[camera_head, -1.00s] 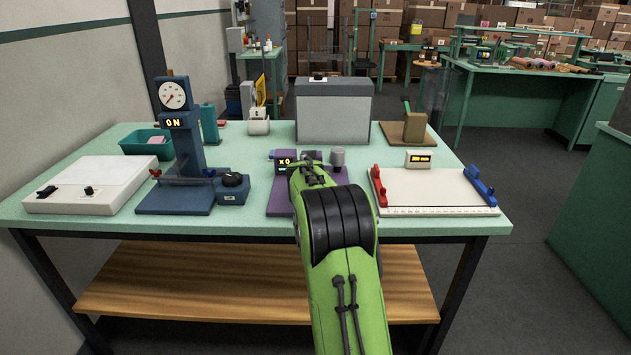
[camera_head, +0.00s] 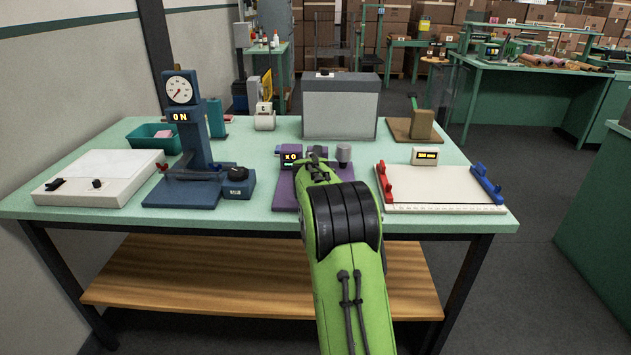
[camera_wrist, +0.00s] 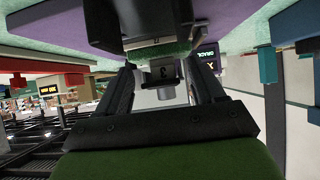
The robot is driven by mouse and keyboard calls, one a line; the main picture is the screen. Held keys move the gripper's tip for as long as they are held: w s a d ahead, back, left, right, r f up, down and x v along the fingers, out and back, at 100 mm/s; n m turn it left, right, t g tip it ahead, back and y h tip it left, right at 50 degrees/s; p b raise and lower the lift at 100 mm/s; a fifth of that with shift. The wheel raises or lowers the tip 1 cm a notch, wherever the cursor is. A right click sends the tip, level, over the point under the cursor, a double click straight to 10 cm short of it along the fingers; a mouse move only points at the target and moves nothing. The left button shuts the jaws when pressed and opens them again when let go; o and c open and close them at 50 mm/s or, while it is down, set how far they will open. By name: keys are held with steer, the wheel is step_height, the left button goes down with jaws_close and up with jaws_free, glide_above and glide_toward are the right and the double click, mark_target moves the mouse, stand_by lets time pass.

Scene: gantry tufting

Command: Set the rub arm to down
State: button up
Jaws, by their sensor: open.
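A purple-based rub tester (camera_head: 284,190) stands at the middle of the bench. It has a small lit display (camera_head: 291,158) and a grey cylindrical part (camera_head: 344,153) at its right. My green arm reaches over it and covers much of its front; the gripper tips cannot be made out in the head view. In the wrist view my gripper (camera_wrist: 165,82) is open, with a finger on each side of a small grey part (camera_wrist: 160,71) under a dark block (camera_wrist: 155,25). I cannot tell whether the fingers touch it, or whether the rub arm is up or down.
To the left stand a blue gauge stand (camera_head: 190,130) reading ON and a white flat box (camera_head: 100,178). To the right lies a white board (camera_head: 435,186) with red and blue clamps. A grey box (camera_head: 340,108) stands behind. The bench's front strip is clear.

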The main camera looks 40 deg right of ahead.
steer(key=p+v, duration=0.2)
steer(key=v, duration=1.3)
steer(key=shift+s+a+r, duration=0.15)
steer(key=shift+s+a, duration=0.05)
steer(key=shift+s, duration=0.05)
steer(key=s+a+r+n+y+p, duration=0.25)
steer(key=s+a+r+p, duration=0.35)
steer(key=a, duration=0.5)
steer(key=s+a+n+g+y+p, duration=0.1)
steer(key=s+a+n+y+p, duration=0.1)
steer(key=s+a, duration=0.5)
steer(key=s+a+r+n+g+y+p, duration=0.1)
steer(key=s+a, duration=0.5)
steer(key=s, duration=0.7)
steer(key=n+g+y+p, duration=0.1)
steer(key=n+p, duration=0.1)
steer(key=p, duration=0.1)
steer(key=shift+s+a+r+y, duration=0.3)
steer(key=shift+s+a+y, duration=0.05)
steer(key=shift+s, duration=0.05)
steer(key=shift+n, duration=0.25)
